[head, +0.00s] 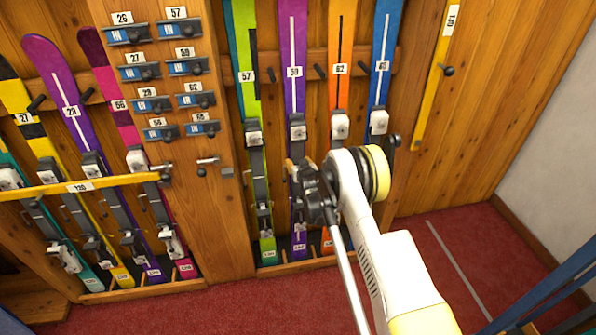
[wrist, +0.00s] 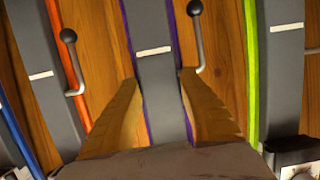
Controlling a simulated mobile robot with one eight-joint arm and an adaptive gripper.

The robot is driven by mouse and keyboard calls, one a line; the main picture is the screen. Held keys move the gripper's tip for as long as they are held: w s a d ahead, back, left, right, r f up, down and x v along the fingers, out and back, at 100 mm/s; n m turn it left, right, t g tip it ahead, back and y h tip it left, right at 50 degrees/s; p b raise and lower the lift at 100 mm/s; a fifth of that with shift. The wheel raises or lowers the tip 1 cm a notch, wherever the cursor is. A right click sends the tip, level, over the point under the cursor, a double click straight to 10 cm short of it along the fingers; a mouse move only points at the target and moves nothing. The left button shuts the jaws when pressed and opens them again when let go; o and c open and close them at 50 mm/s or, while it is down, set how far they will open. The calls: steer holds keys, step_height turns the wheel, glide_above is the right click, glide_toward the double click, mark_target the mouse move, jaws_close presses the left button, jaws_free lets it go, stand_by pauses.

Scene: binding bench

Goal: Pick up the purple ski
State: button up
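A purple ski (head: 293,55) with a white centre line and number tag stands upright in the right rack, between a green ski and an orange ski. Contact with the ski cannot be told. My gripper and arm hide part of its lower half.
The green ski (head: 244,50), orange ski (head: 340,60) and blue ski (head: 384,60) stand close by. Hooked pegs (wrist: 195,40) flank the ski. A yellow bar (head: 110,182) crosses the left rack. A yellow bar (head: 435,80) hangs upright at right. Red carpet is clear below.

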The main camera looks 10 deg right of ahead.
mark_target(297, 124)
steer(key=shift+c, duration=0.9)
steer(key=shift+w+r, duration=0.1)
steer(key=shift+w, duration=0.05)
steer(key=shift+r, duration=0.15)
step_height(297, 124, up, 18)
steer(key=p, duration=0.6)
steer(key=shift+f+p, duration=0.25)
steer(key=shift+p, duration=0.05)
steer(key=shift+f+b, duration=0.1)
steer(key=shift+b, duration=0.45)
